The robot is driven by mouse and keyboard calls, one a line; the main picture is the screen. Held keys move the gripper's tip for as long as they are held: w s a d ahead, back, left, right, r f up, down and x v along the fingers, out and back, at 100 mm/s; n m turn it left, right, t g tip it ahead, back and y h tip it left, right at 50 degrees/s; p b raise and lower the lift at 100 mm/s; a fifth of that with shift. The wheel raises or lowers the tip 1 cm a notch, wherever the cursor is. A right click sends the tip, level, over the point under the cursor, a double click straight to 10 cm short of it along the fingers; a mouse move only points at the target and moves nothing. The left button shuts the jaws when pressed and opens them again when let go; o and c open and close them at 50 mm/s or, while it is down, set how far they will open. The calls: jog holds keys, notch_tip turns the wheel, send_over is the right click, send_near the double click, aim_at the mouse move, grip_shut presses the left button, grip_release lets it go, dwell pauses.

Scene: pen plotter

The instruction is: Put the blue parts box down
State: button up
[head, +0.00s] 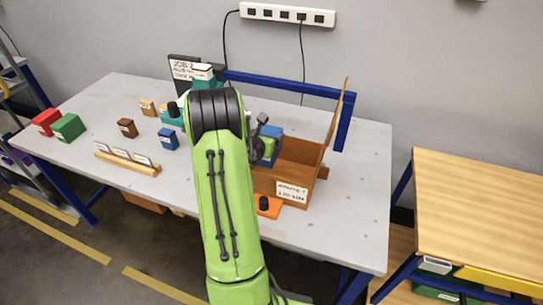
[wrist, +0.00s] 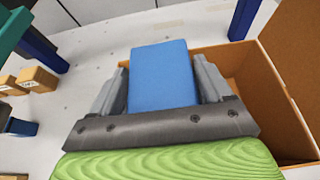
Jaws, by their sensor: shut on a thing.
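The blue parts box (wrist: 162,75) is between the two fingers of my gripper (wrist: 163,88), which is shut on it. In the head view the blue parts box (head: 273,133) shows beside my green arm, at the left back of an open brown box (head: 302,151). In the wrist view the brown box (wrist: 270,88) lies behind and to the right of the held box. How high the held box is, and whether it touches anything, I cannot tell. Another small blue box (head: 168,139) stands on the table left of my arm.
The grey table (head: 345,225) also holds red (head: 46,121), green (head: 68,127), brown (head: 127,127) and tan (head: 147,107) boxes, and a wooden card rack (head: 128,163). The brown box's raised lid (head: 338,113) and a blue frame (head: 290,84) stand near the held box. The table's right side is clear.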

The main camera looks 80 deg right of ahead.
jog(key=f+b, duration=0.1)
jog(key=f, duration=0.3)
jog(key=shift+d+f, duration=0.15)
jog(key=shift+d, duration=0.05)
jog(key=shift+f+b, duration=0.4)
jog(key=shift+f, duration=0.25)
jog(key=o, duration=1.1)
jog(key=shift+o, duration=0.2)
jog(key=shift+r, duration=0.1)
jog(key=shift+w+a+r+p, duration=0.15)
jog(key=shift+a+r+p, duration=0.25)
jog(key=shift+a+r, duration=0.35)
jog(key=s+v, duration=0.1)
jog(key=v, duration=0.9)
jog(key=shift+w+a+r+b, duration=0.2)
jog(key=shift+w+r+b, duration=0.05)
jog(key=shift+w+b, duration=0.15)
